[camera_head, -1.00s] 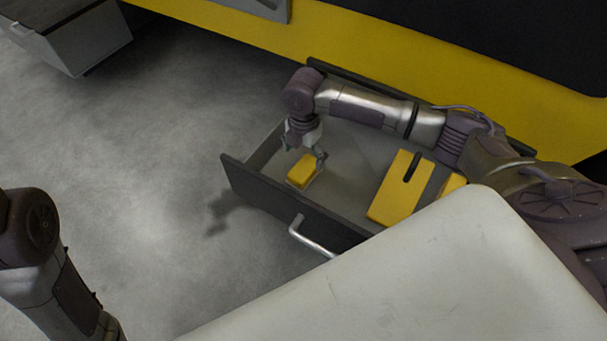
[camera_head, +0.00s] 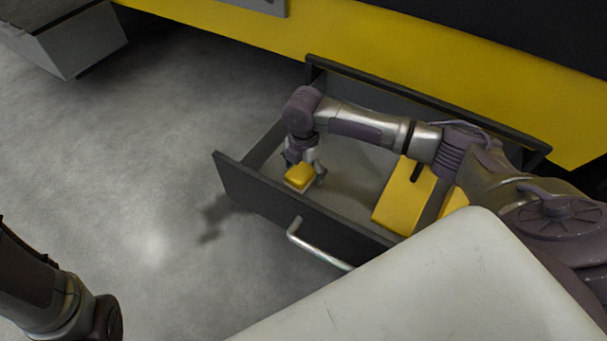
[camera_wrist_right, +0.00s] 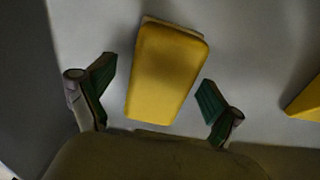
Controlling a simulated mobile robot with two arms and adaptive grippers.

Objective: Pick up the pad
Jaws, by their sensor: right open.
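The pad (camera_head: 300,176) is a small yellow block with a paler underside. It lies in the open drawer, near the drawer's front left corner. My right gripper (camera_head: 304,169) is over it, pointing down. In the right wrist view the pad (camera_wrist_right: 167,72) sits between the two open fingers of the right gripper (camera_wrist_right: 156,98), with a gap on each side. The fingers do not touch it. My left arm shows only at the lower left of the head view, and its gripper is out of view.
The dark-walled drawer (camera_head: 262,197) stands open from a yellow cabinet (camera_head: 400,50), with a metal handle (camera_head: 318,247) in front. A larger yellow slotted block (camera_head: 402,199) lies at the drawer's right. Grey floor (camera_head: 130,170) is clear to the left.

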